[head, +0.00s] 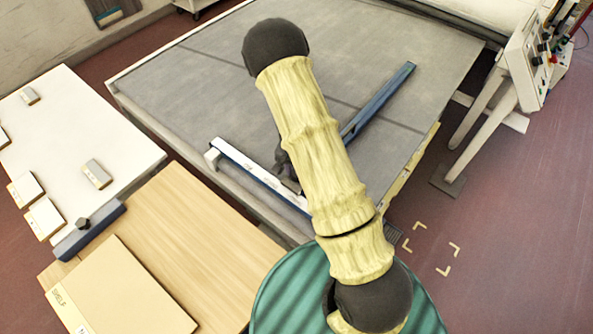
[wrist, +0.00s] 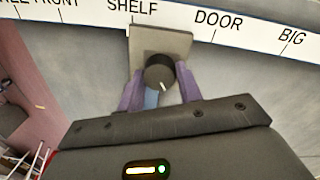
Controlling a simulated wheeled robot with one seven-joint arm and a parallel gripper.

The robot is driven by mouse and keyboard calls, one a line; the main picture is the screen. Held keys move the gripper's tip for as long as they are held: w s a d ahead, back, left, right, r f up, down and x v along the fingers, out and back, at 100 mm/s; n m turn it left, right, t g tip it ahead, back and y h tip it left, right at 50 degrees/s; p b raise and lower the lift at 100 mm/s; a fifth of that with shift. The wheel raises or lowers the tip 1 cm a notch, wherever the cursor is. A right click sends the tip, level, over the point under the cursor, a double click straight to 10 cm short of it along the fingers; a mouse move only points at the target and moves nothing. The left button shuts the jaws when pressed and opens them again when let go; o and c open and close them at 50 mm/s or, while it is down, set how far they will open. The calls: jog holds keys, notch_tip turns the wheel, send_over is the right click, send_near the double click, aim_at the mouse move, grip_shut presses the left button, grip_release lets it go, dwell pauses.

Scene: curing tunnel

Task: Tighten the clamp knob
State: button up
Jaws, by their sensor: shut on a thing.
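The clamp knob (wrist: 158,72) is round and black, with a short white mark pointing down and slightly right in the wrist view. It sits on a grey clamp plate (wrist: 172,40) that overlaps the white label strip (wrist: 257,38) between SHELF and DOOR. My gripper (wrist: 159,84) has its two purple fingers on either side of the knob and is shut on it. In the head view my arm hides the knob; the dark gripper (head: 284,163) partly shows beside the white-and-blue fence (head: 255,172) on the grey bed.
The large grey bed (head: 210,90) carries a long blue bar (head: 378,103) right of my arm. A white table (head: 60,120) with small blocks and a wooden table (head: 205,215) with a SHELF panel (head: 120,295) stand left. A control panel (head: 530,55) stands at upper right.

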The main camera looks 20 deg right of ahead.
jog(key=m, duration=0.5)
jog(key=shift+w+m, duration=0.1)
jog(key=shift+m, duration=0.2)
jog(key=m, duration=0.5)
jog(key=shift+d, duration=0.1)
jog(key=o, duration=1)
jog(key=shift+r, duration=0.15)
notch_tip(320, 180, up, 17)
jog(key=b, duration=0.2)
jog(key=shift+w, duration=0.45)
